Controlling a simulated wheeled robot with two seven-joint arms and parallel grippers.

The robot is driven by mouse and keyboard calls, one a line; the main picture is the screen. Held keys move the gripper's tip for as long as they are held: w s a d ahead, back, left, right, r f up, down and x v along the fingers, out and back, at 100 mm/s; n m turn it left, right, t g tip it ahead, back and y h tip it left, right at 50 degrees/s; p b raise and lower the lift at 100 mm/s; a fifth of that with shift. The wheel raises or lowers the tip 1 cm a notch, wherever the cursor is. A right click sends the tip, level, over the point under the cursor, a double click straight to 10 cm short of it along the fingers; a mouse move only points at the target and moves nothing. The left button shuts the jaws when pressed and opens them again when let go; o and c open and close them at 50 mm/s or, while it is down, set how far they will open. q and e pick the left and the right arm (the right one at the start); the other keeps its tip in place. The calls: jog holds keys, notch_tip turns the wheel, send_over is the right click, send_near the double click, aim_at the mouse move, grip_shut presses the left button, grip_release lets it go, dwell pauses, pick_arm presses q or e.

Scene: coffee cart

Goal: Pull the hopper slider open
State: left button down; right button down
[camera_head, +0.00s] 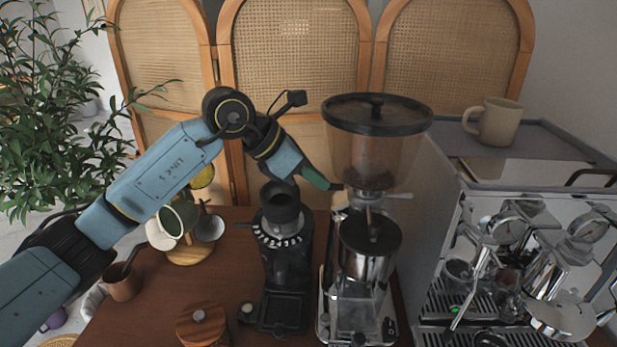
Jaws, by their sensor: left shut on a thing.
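The hopper (362,145) is a smoky clear funnel with a black lid, on top of the chrome grinder (368,250). Dark beans show at its bottom. A thin metal piece, which looks like the hopper slider (402,196), sticks out to the right of the hopper's neck. My left gripper (332,186) reaches in from the left, with its fingertips at the left side of the neck. It is shut on the slider's left end, which the fingers mostly hide. How far the slider is out cannot be made out. My right gripper is not in view.
A black grinder (288,265) stands left of the chrome one, below my left wrist. The espresso machine (530,250) fills the right, with a beige mug (494,122) on top. A cup stand (190,252), a wooden-lidded jar (200,325) and a brown cup (122,283) are at left.

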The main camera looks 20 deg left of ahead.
pick_arm(q)
jog(key=shift+a, duration=0.15)
jog(key=c, duration=1.5)
grip_release()
jog(key=shift+a, duration=0.15)
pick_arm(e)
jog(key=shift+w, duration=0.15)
